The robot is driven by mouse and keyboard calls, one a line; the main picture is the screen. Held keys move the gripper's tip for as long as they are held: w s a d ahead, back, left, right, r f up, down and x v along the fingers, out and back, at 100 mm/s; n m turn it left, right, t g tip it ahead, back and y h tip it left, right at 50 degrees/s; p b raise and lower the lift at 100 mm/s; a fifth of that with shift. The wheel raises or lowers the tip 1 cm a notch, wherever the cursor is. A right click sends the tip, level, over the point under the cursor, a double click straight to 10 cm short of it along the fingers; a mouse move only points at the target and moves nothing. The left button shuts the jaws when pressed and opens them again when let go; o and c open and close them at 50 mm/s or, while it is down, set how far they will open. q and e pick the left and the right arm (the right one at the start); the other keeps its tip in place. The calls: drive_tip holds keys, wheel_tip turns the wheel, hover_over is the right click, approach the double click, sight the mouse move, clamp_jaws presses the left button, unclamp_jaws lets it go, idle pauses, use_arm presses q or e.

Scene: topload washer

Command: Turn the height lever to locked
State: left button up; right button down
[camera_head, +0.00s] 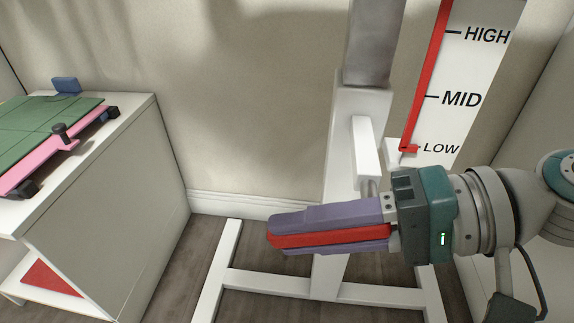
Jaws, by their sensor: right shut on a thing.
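The height lever (330,237) appears as a long red bar, lying nearly level in front of the white stand. My right gripper (275,235) reaches in from the right, its purple fingers shut on the red bar above and below. The fingers hide much of the bar, and my gripper body hides its right end. A metal shaft (370,188) and a white block (366,147) show just above the fingers. The height scale (470,70) reads HIGH, MID and LOW, and its red pointer (409,149) is at LOW. No locked marking is visible. My left gripper is not in view.
The stand's white column (348,110) rises from a white floor frame (265,283). At the left, a white cabinet (115,190) carries a green board (50,130) with pink edging and a dark knob. Wooden floor shows between cabinet and stand.

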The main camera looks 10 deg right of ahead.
drive_tip(key=y+b, duration=0.1)
drive_tip(key=b, duration=0.1)
drive_tip(key=y+b, duration=0.1)
drive_tip(key=b, duration=0.1)
drive_tip(key=shift+a+r+t+y, duration=0.2)
drive_tip(key=shift+r+t+y, duration=0.15)
drive_tip(key=shift+t+y, duration=0.05)
drive_tip(key=shift+r+y+b, duration=0.45)
drive_tip(key=shift+y+b, duration=0.05)
drive_tip(key=shift+b, duration=0.15)
drive_tip(key=shift+r, duration=0.15)
drive_tip(key=shift+r, duration=0.1)
drive_tip(key=c, duration=0.7)
unclamp_jaws()
